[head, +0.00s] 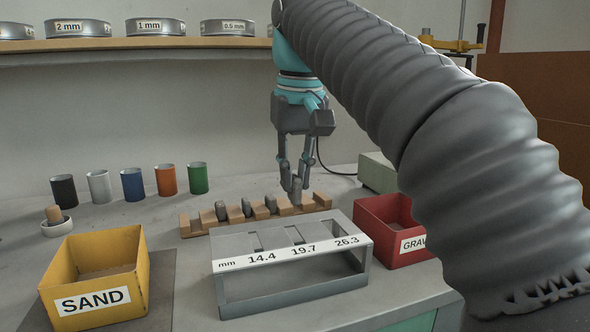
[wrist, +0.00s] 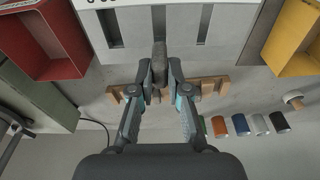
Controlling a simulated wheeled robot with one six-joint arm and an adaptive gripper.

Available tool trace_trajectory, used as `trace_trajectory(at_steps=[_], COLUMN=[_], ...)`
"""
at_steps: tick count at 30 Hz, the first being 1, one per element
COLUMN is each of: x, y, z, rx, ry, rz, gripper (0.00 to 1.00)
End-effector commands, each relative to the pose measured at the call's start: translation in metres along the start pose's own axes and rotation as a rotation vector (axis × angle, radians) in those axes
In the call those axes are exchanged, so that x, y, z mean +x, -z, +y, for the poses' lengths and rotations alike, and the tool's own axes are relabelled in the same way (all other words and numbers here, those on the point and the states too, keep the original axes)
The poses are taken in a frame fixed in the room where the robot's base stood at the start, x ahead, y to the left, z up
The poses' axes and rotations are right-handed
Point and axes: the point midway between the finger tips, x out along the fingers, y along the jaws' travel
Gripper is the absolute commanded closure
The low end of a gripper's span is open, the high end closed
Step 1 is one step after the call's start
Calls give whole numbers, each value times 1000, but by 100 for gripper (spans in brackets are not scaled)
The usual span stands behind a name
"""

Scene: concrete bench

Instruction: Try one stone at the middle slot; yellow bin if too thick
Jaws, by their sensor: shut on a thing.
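My gripper (head: 292,186) is shut on a grey stone (wrist: 159,64), which stands lengthwise between the fingertips. They are at or just above the right part of a wooden rack (head: 193,227); I cannot tell whether the stone touches it. In front is the grey slot gauge (head: 228,246), marked 14.4, 19.7 and 26.3 mm; the middle slot (head: 295,235) is the 19.7 one. The yellow bin (head: 135,272), labelled SAND, stands at the front left. In the wrist view, the gauge slots (wrist: 158,22) lie beyond the stone.
A red bin (head: 382,215) stands right of the gauge, with a green box (head: 378,173) behind it. Several coloured cups (head: 133,185) and a small white dish (head: 56,227) stand at the left. Sieves (head: 156,27) sit on a shelf above. Bench between yellow bin and gauge is clear.

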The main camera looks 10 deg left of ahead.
Motion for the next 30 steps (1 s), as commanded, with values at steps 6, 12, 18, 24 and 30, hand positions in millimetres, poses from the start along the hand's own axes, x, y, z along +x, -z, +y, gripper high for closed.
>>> trace_trajectory(at_steps=[6,12,18,24,30], x=[7,17,30,39,45], y=[-1,-3,-4,-6,-7], z=[0,0,0,0,0], rx=[-1,0,0,0,0], ry=[0,0,0,0,0], rz=[-1,-1,0,-1,-1], gripper=[100,100,100,100,100])
